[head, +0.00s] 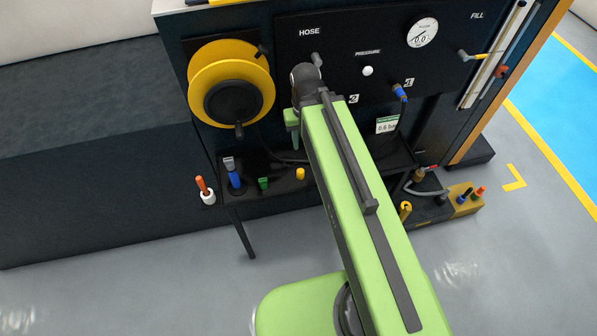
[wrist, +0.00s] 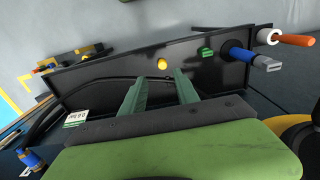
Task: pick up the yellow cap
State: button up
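The yellow cap (head: 300,174) is a small upright cylinder on the dark shelf (head: 270,207) below the panel. In the wrist view the yellow cap (wrist: 162,64) shows beyond my fingertips, roughly between their lines. My gripper (wrist: 160,78) has two green fingers standing apart with nothing between them. In the head view my gripper (head: 293,133) is above and slightly left of the cap, apart from it. My arm hides part of the shelf just right of the cap.
A green cap (head: 263,183) and a blue-handled tool (head: 235,178) stand left of the yellow cap. An orange-handled item (head: 203,188) is at the shelf's left end. A yellow hose reel (head: 230,80) and dark panel rise behind. Cables lie at the shelf's back.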

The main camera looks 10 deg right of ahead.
aim_at(300, 173)
jog(key=z, duration=0.05)
jog(key=k, duration=1.35)
jog(key=u, duration=0.25)
jog(key=i, duration=0.75)
jog(key=u, duration=0.95)
jog(key=i, duration=0.9)
jog(key=u, duration=0.05)
